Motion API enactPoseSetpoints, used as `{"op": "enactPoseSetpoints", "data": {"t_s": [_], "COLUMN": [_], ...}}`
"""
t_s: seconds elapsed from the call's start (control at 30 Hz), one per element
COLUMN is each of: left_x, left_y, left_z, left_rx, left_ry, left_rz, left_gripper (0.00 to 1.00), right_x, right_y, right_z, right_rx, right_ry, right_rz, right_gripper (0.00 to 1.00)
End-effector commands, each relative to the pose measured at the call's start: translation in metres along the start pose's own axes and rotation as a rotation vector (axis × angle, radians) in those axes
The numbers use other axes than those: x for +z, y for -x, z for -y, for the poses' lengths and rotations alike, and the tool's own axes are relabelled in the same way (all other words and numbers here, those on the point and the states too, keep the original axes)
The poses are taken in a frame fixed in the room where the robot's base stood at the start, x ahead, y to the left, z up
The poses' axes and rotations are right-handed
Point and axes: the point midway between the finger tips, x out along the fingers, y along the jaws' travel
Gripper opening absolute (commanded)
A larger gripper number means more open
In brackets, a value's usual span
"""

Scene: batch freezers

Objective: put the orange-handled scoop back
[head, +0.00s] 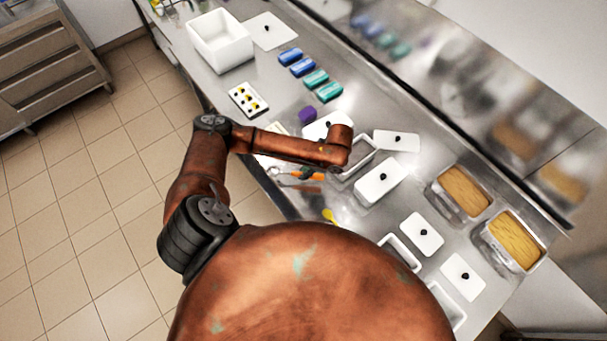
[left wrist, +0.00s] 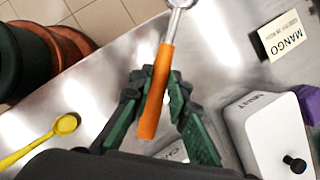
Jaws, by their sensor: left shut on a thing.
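The orange-handled scoop (left wrist: 155,92) is held in my left gripper (left wrist: 157,88), whose green fingers close on either side of the handle. Its metal end points to the top of the left wrist view and is partly cut off. In the head view, the orange handle (head: 318,176) shows small below my forearm, over the front part of the steel counter. My left gripper is mostly hidden there by the arm. Whether the scoop touches the counter I cannot tell. My right gripper is in neither view.
A yellow scoop (left wrist: 40,140) lies on the counter. A MANGO card (left wrist: 283,37) and a lidded white tub (left wrist: 272,132) are at the right of the wrist view. Two tubs with tan contents (head: 466,190) (head: 514,238), several lids, and blue and teal blocks (head: 302,66) stand along the counter.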

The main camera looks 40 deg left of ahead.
Motion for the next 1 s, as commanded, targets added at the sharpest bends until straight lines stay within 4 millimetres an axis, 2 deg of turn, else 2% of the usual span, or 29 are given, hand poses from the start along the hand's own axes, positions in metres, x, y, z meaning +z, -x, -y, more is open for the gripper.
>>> {"op": "enactPoseSetpoints", "data": {"t_s": [0.23,0.47,0.8,0.83,1.0], "left_x": [-0.001,-0.012,-0.014,-0.014,-0.014], "left_y": [-0.014,-0.042,-0.045,-0.045,-0.045], "left_z": [0.01,0.009,0.009,0.009,0.01], "left_rx": [0.0,0.0,-0.001,-0.001,-0.001], "left_ry": [0.001,0.001,0.0,0.0,0.0], "left_rz": [-0.001,0.0,-0.001,-0.001,-0.001], "left_gripper": [0.0,0.0,0.0,0.16,0.28], "right_x": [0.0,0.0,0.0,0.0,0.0], "right_y": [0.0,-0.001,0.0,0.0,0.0], "right_z": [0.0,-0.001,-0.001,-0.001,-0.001], "right_rx": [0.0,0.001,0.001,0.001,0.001], "right_ry": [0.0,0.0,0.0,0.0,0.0], "right_rz": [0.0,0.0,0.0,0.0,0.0], "right_gripper": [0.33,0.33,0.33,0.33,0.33]}}
